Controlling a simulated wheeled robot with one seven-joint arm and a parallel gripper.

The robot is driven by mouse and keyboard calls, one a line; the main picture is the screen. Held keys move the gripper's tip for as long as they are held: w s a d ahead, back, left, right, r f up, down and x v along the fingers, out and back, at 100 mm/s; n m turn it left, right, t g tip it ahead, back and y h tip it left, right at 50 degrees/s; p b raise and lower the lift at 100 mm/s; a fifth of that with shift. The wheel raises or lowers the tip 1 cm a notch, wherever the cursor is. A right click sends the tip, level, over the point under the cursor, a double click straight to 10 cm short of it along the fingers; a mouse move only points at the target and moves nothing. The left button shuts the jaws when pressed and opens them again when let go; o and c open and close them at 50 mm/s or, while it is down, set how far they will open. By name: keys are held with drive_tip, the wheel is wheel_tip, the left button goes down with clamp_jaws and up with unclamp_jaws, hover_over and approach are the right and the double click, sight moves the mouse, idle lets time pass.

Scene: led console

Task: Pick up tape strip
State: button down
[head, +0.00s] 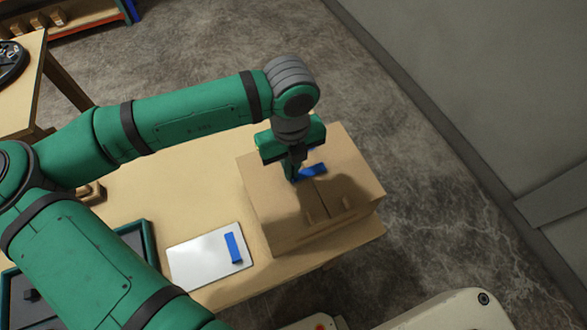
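A blue tape strip (314,170) is at the top of a tan box (275,215), right beside my gripper's fingers. A second blue tape strip (234,248) lies on a white plate (190,262) on the table, left of the box. My gripper (294,176) points down over the box top, with its fingertips at the near end of the first strip. The fingers are small and dark here. I cannot tell whether they are open or shut on the strip, nor whether the strip touches the box.
The wooden table (155,205) has bare room left of the box. A dark tray with a green rim (148,240) is at its left, partly hidden by my arm. Another table (25,75) stands at upper left. A grey wall (480,80) is on the right.

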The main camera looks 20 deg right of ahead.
wheel_tip(320, 180, up, 2)
drive_tip(key=shift+r, duration=0.15)
drive_tip(key=s+a+r, duration=0.3)
drive_tip(key=a+r, duration=0.3)
drive_tip(key=r, duration=0.1)
drive_tip(key=s+a+r, duration=0.4)
drive_tip(key=a+r, duration=0.1)
drive_tip(key=r, duration=0.2)
drive_tip(key=shift+s+a, duration=0.3)
drive_tip(key=shift+a, duration=0.05)
